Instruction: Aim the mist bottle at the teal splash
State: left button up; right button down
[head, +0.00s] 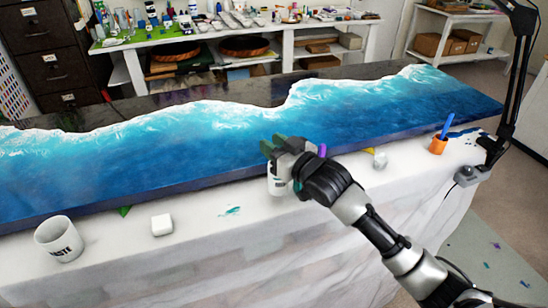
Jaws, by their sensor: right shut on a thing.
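The teal splash (230,211) is a small smear on the white cloth, in front of the blue resin table. My right gripper (284,152) is left of the picture's right arm, near the slab's front edge, to the right of and behind the splash. It is shut on what looks like the mist bottle (277,184), a white body with dark lettering, partly hidden by the gripper. Green parts show at the gripper's tips; I cannot tell whether they belong to the bottle. Which way the nozzle points cannot be seen. My left gripper is not in view.
A white waste cup (58,240) and a white block (161,225) stand left on the cloth (200,270). An orange cup (438,146) with a blue tool and a black lamp arm (520,70) are right. The wave-patterned slab (240,150) lies behind.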

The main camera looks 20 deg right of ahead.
jog(key=shift+f, duration=1.6)
jog(key=shift+f, duration=0.15)
jog(key=c, duration=0.9)
grip_release()
jog(key=shift+o, duration=0.2)
jog(key=shift+r, duration=0.2)
jog(key=b+v, duration=0.1)
jog(key=v, duration=1.1)
jog(key=shift+b, duration=0.35)
jog(key=shift+s+f, duration=0.1)
